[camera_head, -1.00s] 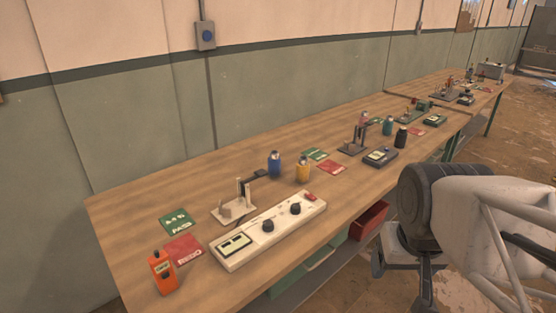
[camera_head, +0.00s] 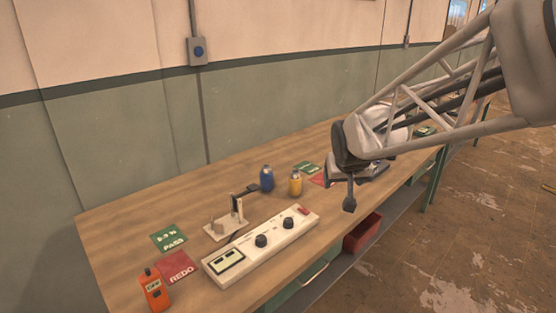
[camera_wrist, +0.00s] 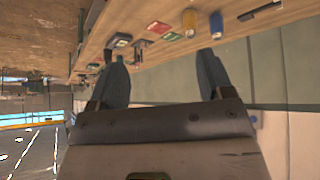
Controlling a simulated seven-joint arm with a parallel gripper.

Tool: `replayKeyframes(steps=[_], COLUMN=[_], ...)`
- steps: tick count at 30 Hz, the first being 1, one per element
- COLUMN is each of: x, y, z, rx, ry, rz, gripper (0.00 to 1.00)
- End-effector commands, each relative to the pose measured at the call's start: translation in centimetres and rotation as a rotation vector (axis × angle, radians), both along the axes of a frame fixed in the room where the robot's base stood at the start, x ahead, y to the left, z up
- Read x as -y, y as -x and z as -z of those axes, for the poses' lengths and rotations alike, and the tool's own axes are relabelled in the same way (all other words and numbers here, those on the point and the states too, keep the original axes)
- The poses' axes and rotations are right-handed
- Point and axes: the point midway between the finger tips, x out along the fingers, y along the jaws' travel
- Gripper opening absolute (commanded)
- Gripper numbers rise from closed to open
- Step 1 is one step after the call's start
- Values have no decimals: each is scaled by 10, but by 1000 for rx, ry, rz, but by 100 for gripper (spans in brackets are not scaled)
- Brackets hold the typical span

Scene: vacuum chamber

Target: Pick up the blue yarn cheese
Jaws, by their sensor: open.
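The blue yarn cheese (camera_head: 266,179) stands upright on the wooden bench, just left of a yellow one (camera_head: 295,183). In the wrist view the blue one (camera_wrist: 216,25) shows small at the top, beyond the tip of the right finger. The yellow one (camera_wrist: 189,22) is beside it. My gripper (camera_wrist: 165,62) is open, with nothing between its two fingers. In the head view my arm's end hangs over the bench's front edge, to the right of both yarn cheeses and apart from them.
A white stand (camera_head: 227,226) with a dark arm is left of the blue yarn cheese. A white control box (camera_head: 262,245) lies in front. Green PASS (camera_head: 168,238) and red REDO (camera_head: 178,268) cards and an orange handheld device (camera_head: 154,290) are at the left. A wall stands behind.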

Motion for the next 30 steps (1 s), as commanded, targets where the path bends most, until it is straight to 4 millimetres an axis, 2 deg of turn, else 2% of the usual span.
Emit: replayKeyframes(steps=[3, 15, 23, 30], x=[-10, -48, -80, -111], y=[-38, -156, -227, -286], z=[7, 33, 61, 93], rx=[39, 185, 276, 357], ry=[0, -18, -39, -67], rz=[-18, -81, -130, -179], gripper=[74, 74, 74, 74])
